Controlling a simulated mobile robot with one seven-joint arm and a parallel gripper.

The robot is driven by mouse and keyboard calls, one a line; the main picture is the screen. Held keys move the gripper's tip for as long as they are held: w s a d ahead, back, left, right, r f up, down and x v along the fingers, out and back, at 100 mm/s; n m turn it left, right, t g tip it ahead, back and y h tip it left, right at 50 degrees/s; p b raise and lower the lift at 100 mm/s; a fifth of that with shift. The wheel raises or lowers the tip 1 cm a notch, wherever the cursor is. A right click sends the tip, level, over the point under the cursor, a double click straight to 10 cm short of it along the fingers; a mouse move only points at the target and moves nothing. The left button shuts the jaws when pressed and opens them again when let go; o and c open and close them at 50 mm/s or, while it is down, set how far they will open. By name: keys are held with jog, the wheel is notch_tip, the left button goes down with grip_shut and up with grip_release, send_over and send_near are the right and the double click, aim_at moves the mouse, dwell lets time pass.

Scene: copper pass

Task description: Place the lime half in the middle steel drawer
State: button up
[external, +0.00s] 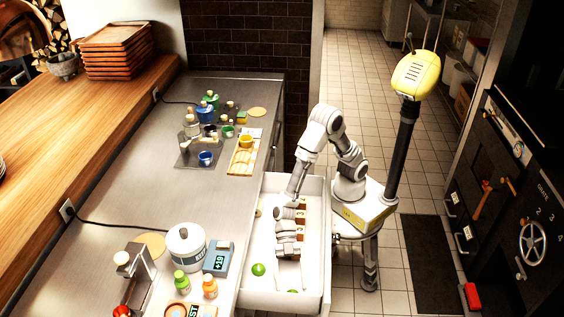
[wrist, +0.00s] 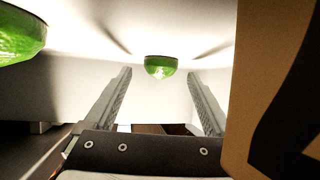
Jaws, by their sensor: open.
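A steel drawer (external: 322,262) stands pulled out from the counter, its pale inside showing. Two green lime pieces lie in it: one lime half (external: 258,269) near the left wall and another green piece (external: 292,291) at the front, partly cut off by the drawer wall. My gripper (external: 287,256) is low inside the drawer, behind them. In the wrist view, one lime half (wrist: 160,67) shows ahead between the spread fingers of my gripper (wrist: 160,82), not gripped. A second green piece (wrist: 20,36) shows larger at the upper left. I cannot tell which wrist-view piece matches which external one.

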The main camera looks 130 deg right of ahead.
jog(key=p+v, duration=0.1)
jog(key=v, duration=0.9)
jog(key=shift+s+d, duration=0.15)
jog(key=shift+s, duration=0.05)
jog(key=shift+m+g, duration=0.8)
jog(key=shift+m, duration=0.1)
jog(key=s+r, duration=0.4)
jog(key=s, duration=0.1)
jog(key=shift+s+r+p, duration=0.3)
jog(key=shift+r+p, duration=0.05)
jog(key=shift+p, duration=0.05)
jog(key=s+d+r+m+h, duration=0.3)
jog(key=s+d+m+h, duration=0.1)
jog(key=s, duration=0.4)
jog(key=s+d+r+m+h, duration=0.3)
jog(key=s+d+m+h, duration=0.2)
jog(key=s+d, duration=0.4)
jog(key=shift+s+d+m+t+h, duration=0.2)
jog(key=shift+d+m+t+h, duration=0.1)
jog(key=shift+h, duration=0.3)
